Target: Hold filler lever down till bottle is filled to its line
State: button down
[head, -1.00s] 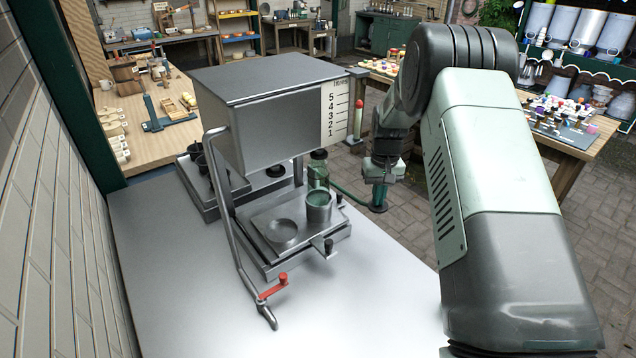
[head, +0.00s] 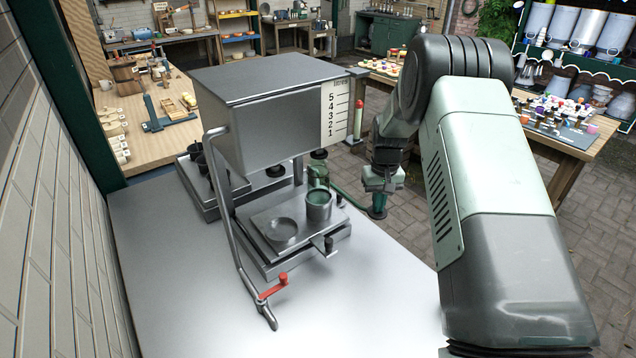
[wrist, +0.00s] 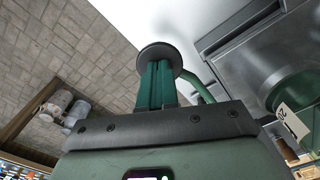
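The green filler lever (head: 352,198) reaches out to the right from the filler and ends in a dark round pad (head: 377,212). My gripper (head: 379,204) points down with its tips at the pad. In the wrist view, the two green fingers (wrist: 157,85) are together, with the dark pad (wrist: 160,55) at their tips and the lever (wrist: 205,92) running right. They appear to press on the pad rather than grasp it.
A metal tank (head: 265,115) with a numbered scale (head: 335,112) stands over the bench. A bent pipe with a red handle (head: 273,287) comes down in front. A metal tray with a round recess (head: 281,232) lies left of the cup. The bench front (head: 190,300) is clear.

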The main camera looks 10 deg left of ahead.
jog(key=shift+f, duration=0.8)
jog(key=shift+f, duration=1)
dwell(5.6)
